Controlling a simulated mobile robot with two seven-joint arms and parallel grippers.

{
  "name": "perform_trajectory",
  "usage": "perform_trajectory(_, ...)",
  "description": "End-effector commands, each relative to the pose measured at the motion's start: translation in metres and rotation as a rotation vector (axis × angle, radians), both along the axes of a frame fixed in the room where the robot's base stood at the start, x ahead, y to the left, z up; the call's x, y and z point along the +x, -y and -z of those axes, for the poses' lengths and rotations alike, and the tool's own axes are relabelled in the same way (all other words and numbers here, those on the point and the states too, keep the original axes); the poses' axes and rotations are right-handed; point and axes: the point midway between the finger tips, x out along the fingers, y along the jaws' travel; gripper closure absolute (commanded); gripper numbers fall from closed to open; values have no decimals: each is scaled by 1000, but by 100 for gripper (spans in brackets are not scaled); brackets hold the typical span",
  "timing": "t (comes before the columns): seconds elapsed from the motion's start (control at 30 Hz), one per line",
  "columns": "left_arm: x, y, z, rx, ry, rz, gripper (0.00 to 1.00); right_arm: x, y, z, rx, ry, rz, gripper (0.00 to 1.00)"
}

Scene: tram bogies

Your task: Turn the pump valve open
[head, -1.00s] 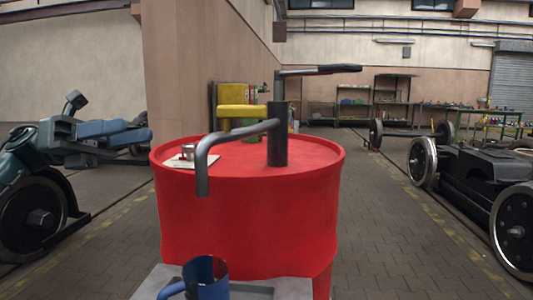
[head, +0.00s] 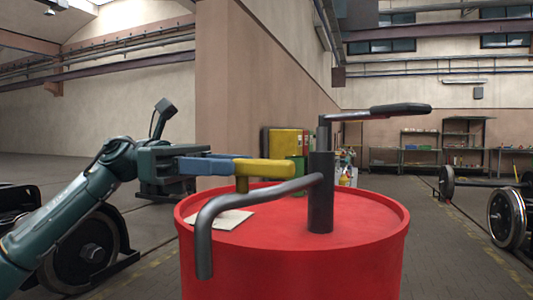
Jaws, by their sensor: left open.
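A red drum (head: 330,262) stands in front of me. On it a dark upright pump post (head: 320,190) carries a bent grey spout (head: 225,208) toward me and a crank with a black grip (head: 400,109). A yellow lever (head: 285,169) on a short stem lies level behind the spout, its long end pointing right. I take it for the pump valve. My left gripper (head: 241,162) is open, its blue fingers level at the lever's left end. I cannot tell whether they touch or straddle it. My right gripper is not in view.
A pale card (head: 232,220) lies on the drum top, partly behind the spout. A yellow cabinet (head: 283,142) stands by the wall corner behind. Wheelsets stand on the floor at left and right (head: 507,218). Shelves (head: 465,140) line the far wall.

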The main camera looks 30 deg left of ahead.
Motion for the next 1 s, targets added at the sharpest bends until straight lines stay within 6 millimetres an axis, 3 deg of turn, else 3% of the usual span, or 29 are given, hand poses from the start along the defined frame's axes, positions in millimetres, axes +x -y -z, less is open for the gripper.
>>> perform_trajectory(0.2, 8, 39, -4, -1, 2, 4, 56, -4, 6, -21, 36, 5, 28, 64)
perform_trajectory(0.4, 13, 55, -1, -1, 0, 1, 56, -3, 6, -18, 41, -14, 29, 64)
perform_trajectory(0.73, 14, 58, 0, -1, 0, 0, 57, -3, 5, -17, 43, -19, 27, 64)
perform_trajectory(1.0, 14, 57, 0, -1, 0, 0, 79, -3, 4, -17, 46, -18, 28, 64)
